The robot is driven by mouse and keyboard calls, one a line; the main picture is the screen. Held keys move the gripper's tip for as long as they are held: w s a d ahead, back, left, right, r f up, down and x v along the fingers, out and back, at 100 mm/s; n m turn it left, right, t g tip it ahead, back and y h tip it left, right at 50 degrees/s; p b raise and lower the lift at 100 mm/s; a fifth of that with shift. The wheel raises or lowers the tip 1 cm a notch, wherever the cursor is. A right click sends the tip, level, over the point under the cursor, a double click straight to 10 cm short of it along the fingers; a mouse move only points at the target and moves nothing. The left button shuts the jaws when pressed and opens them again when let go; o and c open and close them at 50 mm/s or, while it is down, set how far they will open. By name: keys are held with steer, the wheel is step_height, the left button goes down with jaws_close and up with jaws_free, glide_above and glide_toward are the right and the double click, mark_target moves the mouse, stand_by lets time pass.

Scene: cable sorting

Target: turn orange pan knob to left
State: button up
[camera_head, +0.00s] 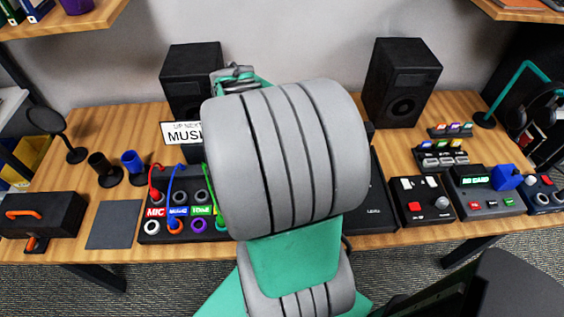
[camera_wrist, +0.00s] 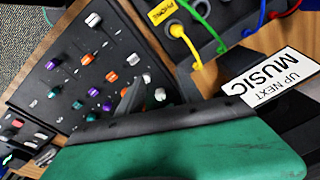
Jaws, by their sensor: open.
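In the wrist view a dark mixer panel (camera_wrist: 65,75) carries rows of white, purple, orange and teal knobs. I cannot read which one is labelled pan. My gripper (camera_wrist: 158,84) is open and empty, its two dark fingers over the panel's edge near a white knob (camera_wrist: 160,95). In the head view my arm hides the gripper and most of the mixer; only its right strip (camera_head: 377,205) shows.
A patch box with coloured cables (camera_head: 185,228) stands left of my arm, and a yellow plug (camera_wrist: 177,30) shows in the wrist view. A "MUSIC" sign (camera_wrist: 272,78) is close to the gripper. Speakers (camera_head: 403,82) stand behind. A red-button box (camera_head: 423,200) sits right.

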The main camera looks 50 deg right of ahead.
steer(key=s+d+f+m, duration=0.1)
steer(key=s+d+m, duration=0.1)
steer(key=d, duration=0.1)
steer(key=s+d+f+m, duration=0.1)
steer(key=s+d+m, duration=0.1)
steer(key=d+m, duration=0.1)
steer(key=s+d+f+m+p, duration=0.1)
steer(key=s+d+f+m, duration=0.1)
steer(key=s+d+m, duration=0.1)
steer(key=shift+d+f+g, duration=0.1)
steer(key=shift+d+g, duration=0.3)
steer(key=shift+d, duration=0.5)
steer(key=f, duration=0.8)
steer(key=shift+s+d+p, duration=0.1)
steer(key=shift+d+p, duration=0.15)
steer(key=shift+p, duration=0.1)
steer(key=shift+c, duration=0.3)
jaws_close()
